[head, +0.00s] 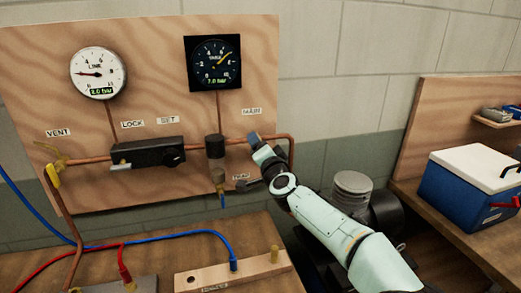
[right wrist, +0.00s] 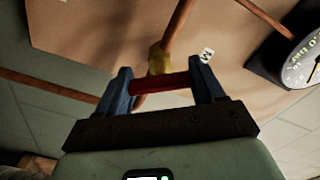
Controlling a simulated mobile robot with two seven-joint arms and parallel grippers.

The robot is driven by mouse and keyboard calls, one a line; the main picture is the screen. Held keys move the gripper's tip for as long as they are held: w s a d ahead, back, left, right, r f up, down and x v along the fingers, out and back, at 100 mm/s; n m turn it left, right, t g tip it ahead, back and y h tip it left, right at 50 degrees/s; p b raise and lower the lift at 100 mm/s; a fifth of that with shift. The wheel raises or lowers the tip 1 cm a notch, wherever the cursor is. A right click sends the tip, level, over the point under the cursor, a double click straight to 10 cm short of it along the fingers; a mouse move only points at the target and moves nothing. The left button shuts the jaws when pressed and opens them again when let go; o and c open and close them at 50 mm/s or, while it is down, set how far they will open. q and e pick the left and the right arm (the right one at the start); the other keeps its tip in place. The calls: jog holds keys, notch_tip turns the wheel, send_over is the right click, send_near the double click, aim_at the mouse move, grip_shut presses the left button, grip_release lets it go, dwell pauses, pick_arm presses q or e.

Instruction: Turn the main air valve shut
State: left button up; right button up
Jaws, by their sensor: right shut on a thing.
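The main air valve (right wrist: 158,58) shows in the right wrist view as a yellow body on a copper pipe, with a red handle (right wrist: 173,82) below it. My right gripper (right wrist: 160,82) is shut on the red handle, which spans between its two blue fingers. In the head view, my right gripper (head: 258,143) is at the pipe just under the MAIN label (head: 252,112), and it hides the valve there. My left gripper is not in view.
The wooden panel (head: 150,45) carries a white line gauge (head: 98,73), a black gauge (head: 214,63), a black lock unit (head: 148,153) and a yellow vent valve (head: 53,174). Hoses lie on the bench below. A blue cooler (head: 465,190) stands on the right bench.

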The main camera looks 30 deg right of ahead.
jog(key=m+b, duration=0.1)
jog(key=m, duration=0.5)
jog(key=shift+m, duration=0.4)
dwell(0.4)
jog(key=o, duration=1)
jog(key=shift+o, duration=0.2)
jog(key=shift+s, duration=0.1)
jog(key=b+v, duration=0.2)
jog(key=v, duration=1.1)
jog(key=shift+s, duration=0.15)
